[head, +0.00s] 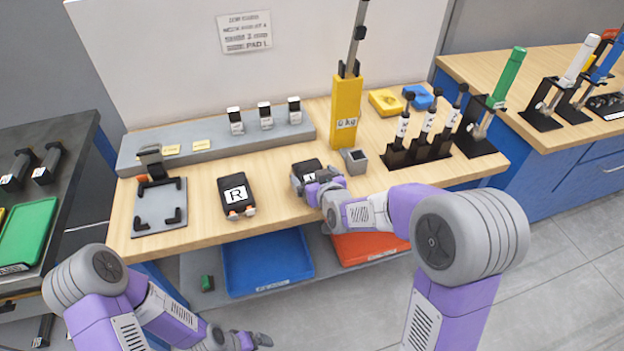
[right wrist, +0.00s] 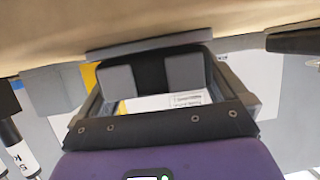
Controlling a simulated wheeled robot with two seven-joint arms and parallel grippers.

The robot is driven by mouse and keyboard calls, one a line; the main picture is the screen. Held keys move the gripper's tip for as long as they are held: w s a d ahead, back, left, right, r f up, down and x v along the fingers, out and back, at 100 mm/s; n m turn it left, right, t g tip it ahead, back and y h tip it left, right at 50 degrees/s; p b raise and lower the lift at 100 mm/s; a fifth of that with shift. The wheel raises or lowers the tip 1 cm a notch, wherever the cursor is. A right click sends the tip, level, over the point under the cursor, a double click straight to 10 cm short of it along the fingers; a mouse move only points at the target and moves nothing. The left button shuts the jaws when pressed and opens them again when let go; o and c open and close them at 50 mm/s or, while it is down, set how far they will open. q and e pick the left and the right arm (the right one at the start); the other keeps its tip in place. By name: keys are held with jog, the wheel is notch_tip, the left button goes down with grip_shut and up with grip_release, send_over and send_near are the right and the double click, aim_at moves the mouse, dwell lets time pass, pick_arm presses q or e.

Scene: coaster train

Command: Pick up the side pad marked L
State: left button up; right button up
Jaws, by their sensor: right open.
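A black side pad (head: 308,167) lies on the wooden table, partly covered by my right gripper (head: 311,185); I cannot read its mark. The right gripper is open at its near end, with a finger on either side of it. In the right wrist view, the open fingers (right wrist: 152,80) stand apart with the dark pad (right wrist: 150,58) just beyond and between them; I cannot tell whether they touch it. Another black pad, clearly marked R (head: 237,190), lies to the left. My left gripper (head: 258,340) is low at the bottom, away from the table; its jaws are unclear.
A grey tray with black corners (head: 160,208) is at the table's left. A grey raised shelf (head: 220,141) runs behind the pads. A yellow post (head: 346,110) and a small grey box (head: 355,161) stand close to the right gripper. Blue (head: 268,265) and orange (head: 368,245) bins sit below.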

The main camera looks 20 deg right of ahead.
jog(key=shift+r, duration=0.1)
jog(key=c, duration=1)
